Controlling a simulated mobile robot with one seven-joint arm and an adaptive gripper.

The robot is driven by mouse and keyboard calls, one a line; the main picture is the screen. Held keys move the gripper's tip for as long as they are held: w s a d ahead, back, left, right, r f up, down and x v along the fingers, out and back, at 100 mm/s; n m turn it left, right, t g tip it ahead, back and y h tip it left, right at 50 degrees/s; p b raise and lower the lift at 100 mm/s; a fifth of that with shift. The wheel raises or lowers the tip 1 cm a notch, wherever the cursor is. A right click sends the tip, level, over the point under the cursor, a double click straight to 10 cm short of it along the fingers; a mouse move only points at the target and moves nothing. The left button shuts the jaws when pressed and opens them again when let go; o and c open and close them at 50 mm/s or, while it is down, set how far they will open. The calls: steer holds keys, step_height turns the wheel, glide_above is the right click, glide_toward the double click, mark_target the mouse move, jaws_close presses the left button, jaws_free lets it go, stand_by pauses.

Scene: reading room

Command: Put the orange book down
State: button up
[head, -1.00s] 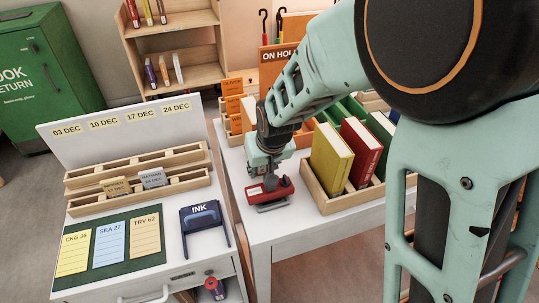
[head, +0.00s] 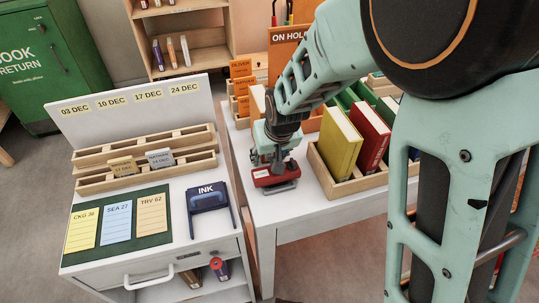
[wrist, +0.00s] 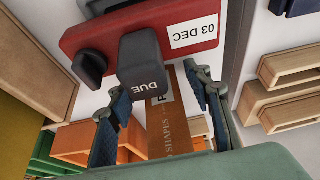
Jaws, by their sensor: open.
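A pale orange block, perhaps this book (head: 257,101), stands behind my gripper in the head view.
A wooden crate (head: 318,170) with yellow and red books stands close to the right of my gripper. Orange dividers (head: 241,86) stand behind. The left desk holds card racks (head: 150,170), a green mat (head: 115,247) and an ink pad (head: 208,198). White table shows in front of the stamp.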

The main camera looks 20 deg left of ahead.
steer(key=p+v, duration=0.2)
steer(key=v, duration=1)
